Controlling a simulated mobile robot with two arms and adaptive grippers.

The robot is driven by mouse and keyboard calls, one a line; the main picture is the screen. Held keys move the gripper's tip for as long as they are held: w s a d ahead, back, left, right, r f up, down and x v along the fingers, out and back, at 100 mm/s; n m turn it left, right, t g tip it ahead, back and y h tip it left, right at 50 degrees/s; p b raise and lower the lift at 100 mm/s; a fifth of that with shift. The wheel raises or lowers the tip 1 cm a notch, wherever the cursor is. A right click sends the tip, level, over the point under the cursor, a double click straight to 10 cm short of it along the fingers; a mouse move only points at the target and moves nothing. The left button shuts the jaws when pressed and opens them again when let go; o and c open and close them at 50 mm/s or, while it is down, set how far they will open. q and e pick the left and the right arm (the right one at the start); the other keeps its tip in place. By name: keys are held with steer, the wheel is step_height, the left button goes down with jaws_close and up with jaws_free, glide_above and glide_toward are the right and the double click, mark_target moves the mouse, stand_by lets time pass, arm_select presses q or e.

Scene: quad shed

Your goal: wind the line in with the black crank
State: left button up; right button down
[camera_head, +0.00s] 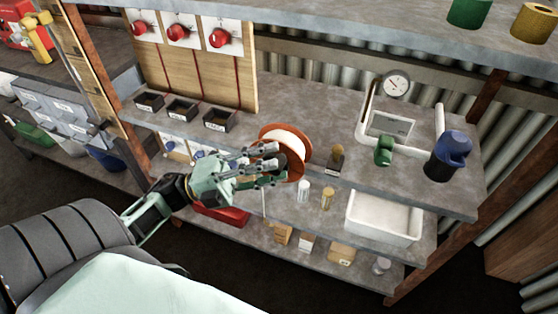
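A reel (264,134) with an orange-brown rim and a white winding (292,138) stands on the grey middle shelf. My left gripper (277,165), pale green and grey, is in front of the reel and covers its lower left part. A dark patch beside the fingertips at the reel's hub may be the black crank, but the fingers hide most of it. I cannot tell whether the fingers are closed on it. My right gripper is not in view.
A small brown and black object (336,160) stands just right of the reel. Small trays (183,109) are at left. A white tub (383,219) sits below.

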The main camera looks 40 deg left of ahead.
arm_select(q)
steer(key=shift+x, duration=1)
steer(key=shift+c, duration=0.3)
jaws_close()
steer(key=shift+f, duration=0.1)
